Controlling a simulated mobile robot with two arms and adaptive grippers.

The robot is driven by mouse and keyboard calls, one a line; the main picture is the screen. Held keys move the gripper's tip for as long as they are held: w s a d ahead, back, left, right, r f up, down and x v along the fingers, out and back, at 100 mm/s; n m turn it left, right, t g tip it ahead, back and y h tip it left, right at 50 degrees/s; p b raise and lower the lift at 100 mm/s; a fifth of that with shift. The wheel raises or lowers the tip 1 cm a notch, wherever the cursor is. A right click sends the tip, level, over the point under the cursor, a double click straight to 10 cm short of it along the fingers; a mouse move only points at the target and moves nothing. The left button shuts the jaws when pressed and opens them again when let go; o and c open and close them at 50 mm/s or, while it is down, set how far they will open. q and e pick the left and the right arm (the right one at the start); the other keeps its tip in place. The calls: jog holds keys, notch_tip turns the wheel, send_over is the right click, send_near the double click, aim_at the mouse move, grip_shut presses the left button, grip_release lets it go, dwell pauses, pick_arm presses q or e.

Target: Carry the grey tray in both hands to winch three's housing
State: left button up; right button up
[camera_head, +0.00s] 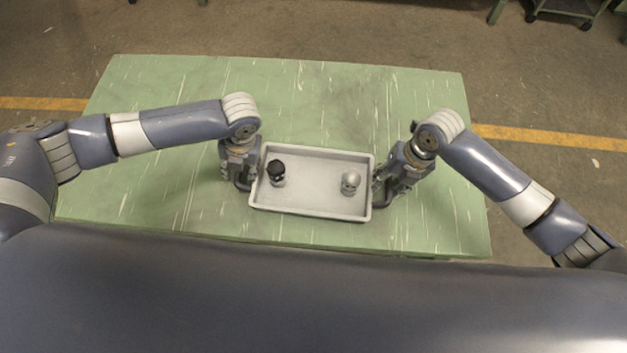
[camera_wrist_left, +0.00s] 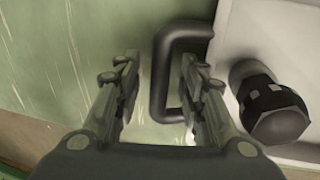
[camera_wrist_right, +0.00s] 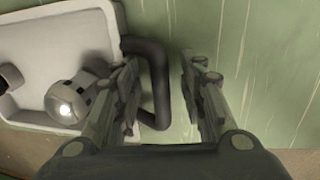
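The grey tray (camera_head: 312,210) sits on the green table. It holds a black-capped part (camera_head: 277,170) at its left and a silver rounded part (camera_head: 350,182) at its right. A dark handle sticks out at each end. My left gripper (camera_wrist_left: 158,65) is open, its fingers apart with the left handle (camera_wrist_left: 160,85) between them. My right gripper (camera_wrist_right: 160,62) is open, its fingers apart on either side of the right handle (camera_wrist_right: 161,90). Neither gripper is closed on its handle. I cannot identify winch three's housing in any view.
The green table (camera_head: 170,85) is otherwise clear around the tray, with free room behind it and at both sides. Concrete floor with a yellow line (camera_head: 550,137) lies beyond. A wheeled cart (camera_head: 567,10) stands at the far right.

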pick_arm(q)
grip_shut()
pick_arm(e)
grip_shut()
pick_arm(q)
jog(key=shift+w+r, duration=0.15)
jog(key=shift+r, duration=0.05)
pick_arm(e)
jog(key=shift+w+r, duration=0.1)
jog(key=shift+r, duration=0.1)
